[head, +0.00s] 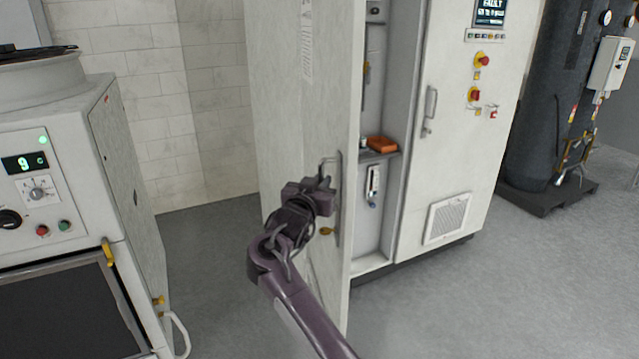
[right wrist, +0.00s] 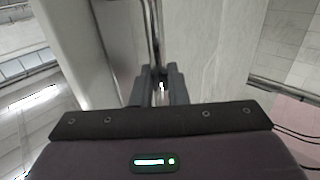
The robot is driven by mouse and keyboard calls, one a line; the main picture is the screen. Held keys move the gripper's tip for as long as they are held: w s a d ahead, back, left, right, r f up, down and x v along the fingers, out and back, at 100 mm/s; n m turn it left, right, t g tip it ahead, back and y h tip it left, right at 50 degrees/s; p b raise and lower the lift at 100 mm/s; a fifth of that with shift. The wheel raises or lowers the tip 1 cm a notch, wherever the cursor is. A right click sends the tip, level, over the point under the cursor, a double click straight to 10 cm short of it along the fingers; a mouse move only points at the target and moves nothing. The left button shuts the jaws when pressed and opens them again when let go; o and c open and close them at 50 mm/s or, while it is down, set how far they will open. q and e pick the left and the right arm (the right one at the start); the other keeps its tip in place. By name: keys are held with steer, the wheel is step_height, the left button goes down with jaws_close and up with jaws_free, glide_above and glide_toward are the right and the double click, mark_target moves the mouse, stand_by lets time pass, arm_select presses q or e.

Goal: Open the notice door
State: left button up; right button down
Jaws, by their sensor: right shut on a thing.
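The notice door (head: 283,95) is a tall pale cabinet door with a printed notice (head: 307,40) on its upper part. It stands swung out from the cabinet, and the interior shows to its right. My right gripper (head: 327,179) is shut on the door's metal handle (head: 338,165). In the right wrist view the fingers (right wrist: 161,88) are close around the handle bar (right wrist: 152,35), in front of the door face (right wrist: 215,50). A brass lock knob (head: 326,231) sits below the handle. My left gripper is not in view.
The neighbouring cabinet door (head: 455,130) is shut, with a handle, red buttons and a vent. An orange box (head: 382,144) lies on a shelf inside. A white machine (head: 60,190) stands at left and a dark tank (head: 560,90) at right. Grey floor (head: 210,270) is clear between machine and door.

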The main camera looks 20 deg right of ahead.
steer(key=shift+r, duration=0.5)
steer(key=c, duration=1.8)
jaws_free()
steer(key=o, duration=0.3)
steer(key=shift+w+f, duration=0.15)
steer(key=shift+f, duration=0.05)
steer(key=shift+w+f, duration=0.1)
steer(key=shift+f, duration=0.1)
steer(key=b+v, duration=0.2)
steer(key=v, duration=0.5)
steer(key=shift+s+a, duration=0.2)
steer(key=shift+s, duration=0.1)
